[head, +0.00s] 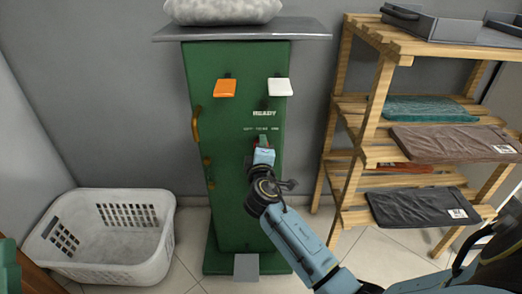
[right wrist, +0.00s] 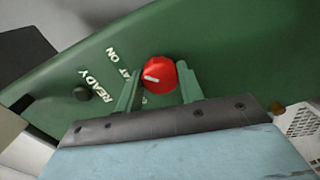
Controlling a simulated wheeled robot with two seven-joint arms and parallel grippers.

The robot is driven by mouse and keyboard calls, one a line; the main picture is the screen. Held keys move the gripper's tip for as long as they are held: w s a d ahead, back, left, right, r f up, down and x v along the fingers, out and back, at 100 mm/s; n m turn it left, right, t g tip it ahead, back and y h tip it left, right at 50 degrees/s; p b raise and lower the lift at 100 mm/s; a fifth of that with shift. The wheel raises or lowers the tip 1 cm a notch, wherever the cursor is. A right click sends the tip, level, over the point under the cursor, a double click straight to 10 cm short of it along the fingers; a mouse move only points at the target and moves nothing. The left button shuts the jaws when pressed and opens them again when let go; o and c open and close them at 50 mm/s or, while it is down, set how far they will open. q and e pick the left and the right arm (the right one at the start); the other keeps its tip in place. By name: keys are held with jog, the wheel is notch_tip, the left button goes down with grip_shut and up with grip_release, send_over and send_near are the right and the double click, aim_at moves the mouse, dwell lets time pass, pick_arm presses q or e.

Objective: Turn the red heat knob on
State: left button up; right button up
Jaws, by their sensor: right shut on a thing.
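The red heat knob (right wrist: 160,75) sits on the green cabinet (right wrist: 230,60) and carries a white pointer mark that points to the left in the right wrist view. My right gripper (right wrist: 161,88) has its two green fingers on either side of the knob, shut on it. White lettering, partly hidden by a finger, ends in "ON" beside the knob. In the head view my right gripper (head: 264,147) reaches the front of the cabinet (head: 235,200) below the "READY" label, and it covers most of the knob. My left gripper does not show.
An orange paddle (head: 225,88) and a white paddle (head: 280,87) stick out above. A brass handle (head: 196,124) is on the cabinet's left side. A white basket (head: 105,262) stands at left, a wooden shelf (head: 357,130) with folded garments at right.

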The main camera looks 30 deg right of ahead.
dwell(0.4)
jog(key=o, duration=1)
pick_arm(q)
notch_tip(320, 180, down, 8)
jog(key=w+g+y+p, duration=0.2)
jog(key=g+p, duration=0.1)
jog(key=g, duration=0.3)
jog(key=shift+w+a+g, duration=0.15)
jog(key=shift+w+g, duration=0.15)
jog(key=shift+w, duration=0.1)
pick_arm(e)
jog(key=shift+v, duration=6.75)
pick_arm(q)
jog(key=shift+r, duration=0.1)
pick_arm(e)
jog(key=shift+w+r, duration=0.1)
